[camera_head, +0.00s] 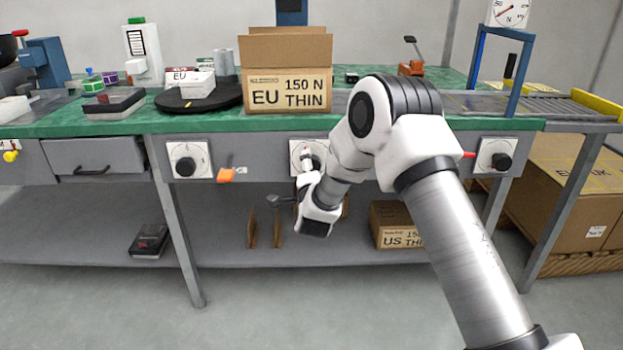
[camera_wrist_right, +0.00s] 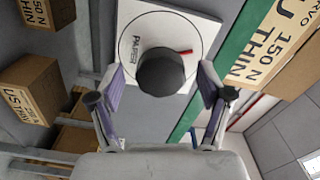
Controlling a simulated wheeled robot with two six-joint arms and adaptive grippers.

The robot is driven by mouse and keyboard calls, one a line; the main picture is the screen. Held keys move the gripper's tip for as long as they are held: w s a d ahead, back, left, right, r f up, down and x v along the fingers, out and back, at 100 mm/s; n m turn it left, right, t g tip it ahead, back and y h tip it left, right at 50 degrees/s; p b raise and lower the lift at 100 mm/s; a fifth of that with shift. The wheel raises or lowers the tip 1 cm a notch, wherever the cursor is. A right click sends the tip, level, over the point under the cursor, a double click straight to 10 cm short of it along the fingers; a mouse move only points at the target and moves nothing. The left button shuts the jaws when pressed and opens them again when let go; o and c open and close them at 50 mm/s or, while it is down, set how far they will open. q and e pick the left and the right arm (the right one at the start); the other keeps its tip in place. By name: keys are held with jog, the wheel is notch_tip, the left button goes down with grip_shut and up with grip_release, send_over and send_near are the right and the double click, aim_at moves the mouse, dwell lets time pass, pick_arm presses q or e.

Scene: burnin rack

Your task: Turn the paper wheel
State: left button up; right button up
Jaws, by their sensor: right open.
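The paper wheel is a round black knob (camera_wrist_right: 161,72) on a white square plate (camera_wrist_right: 195,32) marked PAPER, with a red pointer line on the plate. In the head view its plate (camera_head: 296,147) is the middle one on the bench front, partly hidden by my right gripper (camera_head: 299,178). In the right wrist view my right gripper (camera_wrist_right: 160,88) is open, with one finger on each side of the knob and gaps visible between pads and knob. I cannot tell how deep the fingertips reach. My left gripper is not in view.
Other dials sit at left (camera_head: 186,160) and right (camera_head: 494,155) on the bench front. An open EU 150 N THIN box (camera_head: 288,90) stands above the middle dial. A US box (camera_head: 396,225) lies on the lower shelf.

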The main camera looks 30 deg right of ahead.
jog(key=v, duration=1)
jog(key=shift+s, duration=0.15)
jog(key=shift+a, duration=0.15)
jog(key=s+a+f+n+g+y, duration=0.2)
jog(key=s+f, duration=0.3)
jog(key=f, duration=0.5)
jog(key=s+a+f+n+g+y, duration=0.25)
jog(key=s+f, duration=0.25)
jog(key=f, duration=0.4)
jog(key=s+a+f+n+g+y, duration=0.1)
jog(key=s+a+f+n+g, duration=0.15)
jog(key=s+f, duration=0.55)
jog(key=s+a+f+n+g+y, duration=0.2)
jog(key=s+a+f+n+g, duration=0.15)
jog(key=s+n, duration=0.4)
jog(key=s+a+f+n+g+y, duration=0.25)
jog(key=s+f+n+g, duration=0.25)
jog(key=s, duration=0.6)
notch_tip(320, 180, up, 32)
jog(key=n+p, duration=0.1)
jog(key=p, duration=3)
jog(key=shift+h+p, duration=0.35)
jog(key=shift+h, duration=0.05)
